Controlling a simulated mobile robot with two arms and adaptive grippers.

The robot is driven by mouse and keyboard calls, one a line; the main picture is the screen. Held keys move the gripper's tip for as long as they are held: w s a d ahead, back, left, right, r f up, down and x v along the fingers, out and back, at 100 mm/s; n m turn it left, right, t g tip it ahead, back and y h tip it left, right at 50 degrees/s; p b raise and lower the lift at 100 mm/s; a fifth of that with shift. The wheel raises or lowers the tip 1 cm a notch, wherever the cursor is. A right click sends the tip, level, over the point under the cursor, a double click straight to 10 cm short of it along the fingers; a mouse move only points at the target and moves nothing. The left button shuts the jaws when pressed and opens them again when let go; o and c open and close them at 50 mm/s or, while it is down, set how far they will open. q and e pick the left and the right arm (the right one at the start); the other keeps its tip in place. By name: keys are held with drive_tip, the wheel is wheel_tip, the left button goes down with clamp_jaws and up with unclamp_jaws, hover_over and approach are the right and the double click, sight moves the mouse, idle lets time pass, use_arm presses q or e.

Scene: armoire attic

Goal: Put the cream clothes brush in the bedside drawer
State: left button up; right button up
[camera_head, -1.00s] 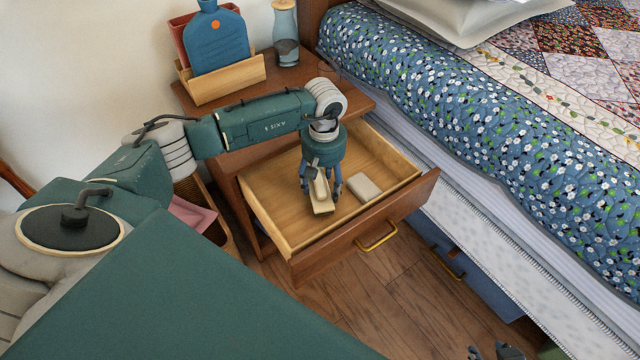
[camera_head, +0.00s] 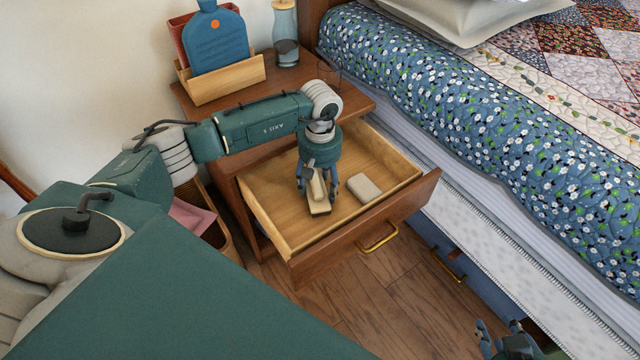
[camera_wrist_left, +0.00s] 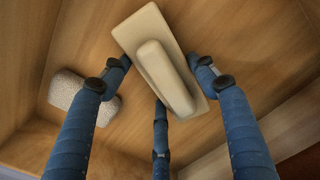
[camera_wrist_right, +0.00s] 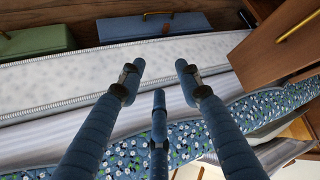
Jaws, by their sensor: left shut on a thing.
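The cream clothes brush (camera_head: 319,207) is a pale rectangular block with a raised handle. It is inside the open bedside drawer (camera_head: 275,205), over the left half of its floor. My left gripper (camera_head: 318,186) points down into the drawer and is shut on the brush. In the left wrist view the brush (camera_wrist_left: 190,92) sits between the fingers (camera_wrist_left: 164,80), its block beyond the fingertips. I cannot tell whether it touches the drawer floor. My right gripper (camera_head: 506,344) is low at the right, by the bed; its fingers (camera_wrist_right: 159,72) are open and empty.
A speckled beige block (camera_head: 364,188) lies in the drawer, right of the brush; it also shows in the left wrist view (camera_wrist_left: 66,90). The bed (camera_head: 480,140) borders the right.

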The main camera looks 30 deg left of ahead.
use_arm(q)
drive_tip(key=o, duration=1.1)
use_arm(e)
drive_tip(key=shift+w+r, duration=0.2)
use_arm(q)
wheel_tip(320, 180, up, 6)
drive_tip(key=shift+r+p, duration=0.1)
drive_tip(key=shift+p, duration=0.7)
wheel_tip(320, 180, up, 3)
drive_tip(key=shift+r+p, duration=0.1)
drive_tip(key=shift+p, duration=0.2)
wheel_tip(320, 180, up, 2)
drive_tip(key=shift+r, duration=0.45)
use_arm(e)
drive_tip(key=s+d+f+g, duration=0.1)
drive_tip(key=s+f+g, duration=0.1)
drive_tip(key=s, duration=0.3)
drive_tip(key=s+d+f+g+h, duration=0.1)
drive_tip(key=s+d+f+g, duration=0.1)
drive_tip(key=s, duration=0.4)
drive_tip(key=shift+d+g, duration=0.15)
drive_tip(key=shift+g, duration=0.35)
use_arm(q)
drive_tip(key=shift+f, duration=0.1)
use_arm(e)
drive_tip(key=shift+s, duration=0.1)
